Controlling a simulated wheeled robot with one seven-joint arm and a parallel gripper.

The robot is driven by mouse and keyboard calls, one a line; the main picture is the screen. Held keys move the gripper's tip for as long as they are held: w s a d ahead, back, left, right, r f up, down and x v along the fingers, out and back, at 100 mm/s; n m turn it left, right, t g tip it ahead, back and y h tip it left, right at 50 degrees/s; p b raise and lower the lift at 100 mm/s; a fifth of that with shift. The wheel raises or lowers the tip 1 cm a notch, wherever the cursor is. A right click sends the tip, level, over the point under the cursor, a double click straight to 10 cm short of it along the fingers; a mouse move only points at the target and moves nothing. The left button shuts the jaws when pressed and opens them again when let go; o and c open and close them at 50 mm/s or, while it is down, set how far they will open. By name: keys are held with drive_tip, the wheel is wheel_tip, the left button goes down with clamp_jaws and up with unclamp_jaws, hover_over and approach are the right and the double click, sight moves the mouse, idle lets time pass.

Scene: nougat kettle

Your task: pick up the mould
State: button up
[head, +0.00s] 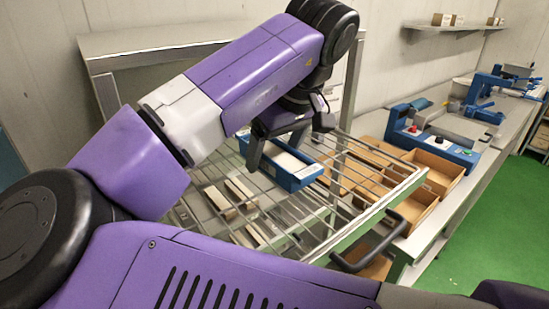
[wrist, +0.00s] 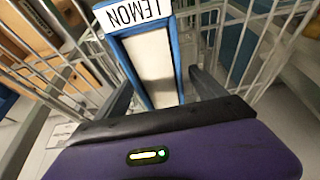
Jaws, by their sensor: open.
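The mould (head: 288,179) is a long blue tray with a pale white filling, lying on a wire rack shelf (head: 331,242). It also shows in the wrist view (wrist: 157,62), with a white end label reading LEMON, upside down. In the wrist view my gripper (wrist: 159,80) is open, one dark finger on each side of the mould. Whether either finger touches its walls I cannot tell. The mould's near end is hidden behind my gripper body in the wrist view.
Below the wire shelf lie several pale bars (head: 240,192). Brown open boxes (head: 433,170) stand to the right, beside a blue device (head: 436,146) on a grey bench. The rack has a dark handle (head: 372,262) at the front right. Green floor lies free at the right.

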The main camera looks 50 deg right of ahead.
idle(0.3)
drive_tip(key=c, duration=1.7)
clamp_jaws()
drive_tip(key=shift+r, duration=0.15)
